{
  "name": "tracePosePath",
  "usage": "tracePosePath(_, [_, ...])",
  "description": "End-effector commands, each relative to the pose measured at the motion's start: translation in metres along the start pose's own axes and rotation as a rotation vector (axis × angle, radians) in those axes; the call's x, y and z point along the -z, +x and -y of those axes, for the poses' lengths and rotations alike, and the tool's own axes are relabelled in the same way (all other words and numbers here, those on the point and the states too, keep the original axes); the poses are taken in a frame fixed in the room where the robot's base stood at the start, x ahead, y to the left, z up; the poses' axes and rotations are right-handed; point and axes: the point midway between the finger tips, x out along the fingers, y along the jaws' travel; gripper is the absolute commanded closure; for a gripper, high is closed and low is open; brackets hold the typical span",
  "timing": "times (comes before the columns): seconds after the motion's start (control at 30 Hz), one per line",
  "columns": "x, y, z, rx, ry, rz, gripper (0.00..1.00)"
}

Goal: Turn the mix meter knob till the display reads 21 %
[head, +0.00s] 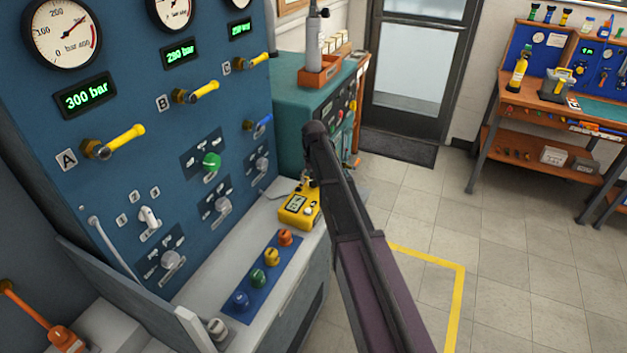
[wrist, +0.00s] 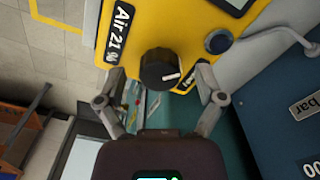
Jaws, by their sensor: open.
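The yellow mix meter (head: 293,219) lies on the grey bench ledge, in front of the blue panel. Its small display (head: 296,202) is too small to read in the head view. In the wrist view the meter (wrist: 185,25) fills the top, with a printed "Air 21 %" label (wrist: 118,35) and only a corner of the display (wrist: 236,3). The black knob (wrist: 158,68) has a white pointer mark toward the lower right. My gripper (wrist: 160,76) is open, with one finger on each side of the knob. I cannot tell whether they touch it.
A dark round button (wrist: 217,41) and a grey hose (wrist: 285,35) are beside the knob. Coloured knobs (head: 271,256) on a blue plate sit nearby on the ledge. The blue panel (head: 120,190) with yellow valve handles rises behind. Open floor (head: 500,260) lies to the right.

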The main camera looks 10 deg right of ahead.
Motion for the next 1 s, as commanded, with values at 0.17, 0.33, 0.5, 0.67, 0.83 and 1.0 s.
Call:
tracePosePath(0.17, [0.0, 0.0, 0.0001, 0.0, 0.101, 0.0, 0.13])
tracePosePath(0.33, [0.0, 0.0, 0.0002, 0.0, 0.211, 0.0, 0.13])
tracePosePath(0.5, [0.0, 0.0, 0.0003, 0.0, 0.323, 0.0, 0.13])
tracePosePath(0.67, [0.0001, 0.0, 0.0003, 0.0, 0.426, 0.0, 0.13])
tracePosePath(0.83, [0.0001, 0.0, 0.0003, 0.0, 0.538, 0.0, 0.13])
tracePosePath(1.0, [0.0001, 0.0, 0.0003, 0.0, 0.647, 0.0, 0.13])
